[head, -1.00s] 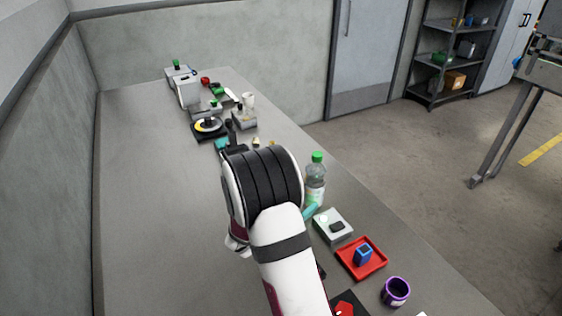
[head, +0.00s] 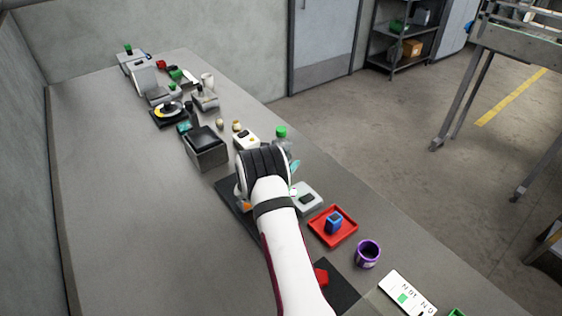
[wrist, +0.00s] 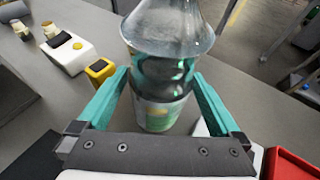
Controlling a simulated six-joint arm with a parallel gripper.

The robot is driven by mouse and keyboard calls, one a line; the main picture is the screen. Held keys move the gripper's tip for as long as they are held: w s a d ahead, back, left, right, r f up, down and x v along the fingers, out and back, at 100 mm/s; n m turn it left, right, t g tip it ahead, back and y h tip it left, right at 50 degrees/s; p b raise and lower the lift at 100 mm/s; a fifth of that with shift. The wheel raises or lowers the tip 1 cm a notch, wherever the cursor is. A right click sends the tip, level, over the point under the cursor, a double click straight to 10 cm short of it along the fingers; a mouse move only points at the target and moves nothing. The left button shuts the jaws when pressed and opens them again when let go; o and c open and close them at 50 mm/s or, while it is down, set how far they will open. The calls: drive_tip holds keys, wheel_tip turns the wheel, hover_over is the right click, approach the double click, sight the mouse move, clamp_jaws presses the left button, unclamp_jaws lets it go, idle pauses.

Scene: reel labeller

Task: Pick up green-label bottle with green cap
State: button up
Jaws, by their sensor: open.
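The clear bottle with a green cap (head: 282,138) stands upright on the bench in the head view, its lower part hidden behind my arm. In the wrist view the bottle (wrist: 166,38) fills the middle, with its green-and-white label (wrist: 158,114) low on the body; its cap is outside that view. My gripper (wrist: 160,80) is open, with one teal finger on each side of the bottle near the label. I cannot tell whether either finger touches it. In the head view a teal fingertip (head: 295,166) shows beside the bottle.
A white device (head: 246,139) stands left of the bottle. A grey scale-like box (head: 308,204), a red tray (head: 346,238) with a blue block (head: 334,222), and a purple cup (head: 368,253) lie nearer. A dark box (head: 205,150) is further left. The bench's left side is clear.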

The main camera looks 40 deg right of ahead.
clamp_jaws()
drive_tip(key=shift+r, duration=0.1)
idle(0.4)
